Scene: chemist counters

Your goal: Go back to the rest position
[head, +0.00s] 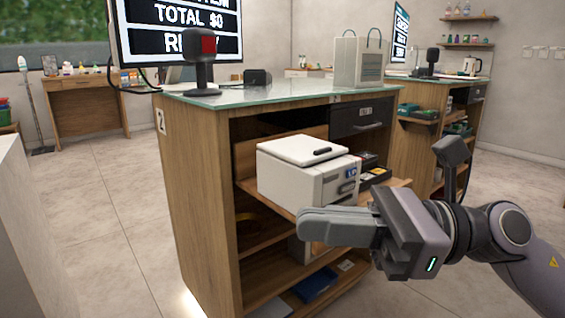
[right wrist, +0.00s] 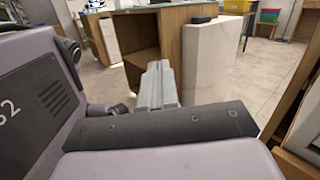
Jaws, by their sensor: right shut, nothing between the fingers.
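My right gripper (head: 318,226) reaches in from the right in the head view, its fingers together and pointing left. It is in front of the wooden counter (head: 195,200), near the shelf that holds a white boxy device (head: 300,170). In the right wrist view the gripper fingers (right wrist: 158,88) are pressed together with nothing seen between them. A pale-sided counter (right wrist: 215,62) stands beyond them. My left gripper does not show in either view.
A white block edge (head: 25,240) is at the left. Open tiled floor (head: 105,200) lies between.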

